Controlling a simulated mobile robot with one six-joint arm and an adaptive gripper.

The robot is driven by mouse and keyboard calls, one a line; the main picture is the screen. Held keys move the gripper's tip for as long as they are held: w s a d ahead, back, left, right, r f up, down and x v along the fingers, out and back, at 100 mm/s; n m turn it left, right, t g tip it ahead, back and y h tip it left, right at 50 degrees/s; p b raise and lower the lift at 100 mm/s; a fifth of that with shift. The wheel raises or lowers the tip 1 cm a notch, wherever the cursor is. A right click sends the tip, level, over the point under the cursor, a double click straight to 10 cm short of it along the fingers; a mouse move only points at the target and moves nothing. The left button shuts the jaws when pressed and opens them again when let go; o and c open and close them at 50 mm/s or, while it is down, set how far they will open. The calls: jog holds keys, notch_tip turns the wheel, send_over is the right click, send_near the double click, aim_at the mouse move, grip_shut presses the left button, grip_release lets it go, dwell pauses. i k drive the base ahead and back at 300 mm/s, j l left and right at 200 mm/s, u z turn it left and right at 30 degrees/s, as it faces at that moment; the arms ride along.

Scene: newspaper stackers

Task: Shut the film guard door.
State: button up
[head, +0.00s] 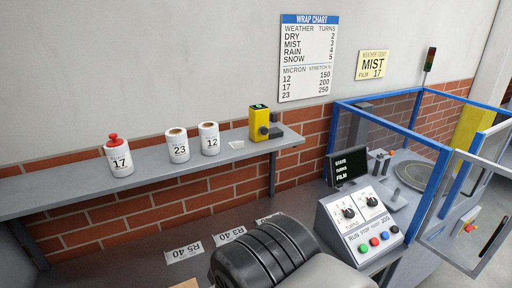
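The film guard door (447,231) is a clear panel in a pale and blue frame at the right edge of the head view. It stands swung open, angled out from the blue guard frame (398,103), and its right part is cut off by the picture edge. A dark bar that looks like its handle (492,238) shows near its lower right. Inside the guard is a round grey turntable (412,172). Only a dark ribbed part and a grey part, which look like my arm, show at the bottom. My gripper is not in view.
A control panel (360,222) with knobs and coloured buttons, and a small screen (348,166), stand left of the door. A wall shelf (60,190) holds film rolls (178,145) and a yellow device (262,122). Labels (184,251) lie on the dark bench.

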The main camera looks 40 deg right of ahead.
aim_at(458, 154)
jog(key=z, duration=0.5)
jog(key=l+z, duration=0.1)
jog(key=z, duration=0.85)
jog(key=l+z, duration=0.1)
jog(key=z, duration=1.35)
jog(key=i+l+u, duration=0.1)
jog(key=i+u, duration=0.2)
jog(key=i, duration=0.25)
jog(key=i+l+u, duration=0.3)
jog(key=i, duration=0.25)
jog(key=j, duration=0.1)
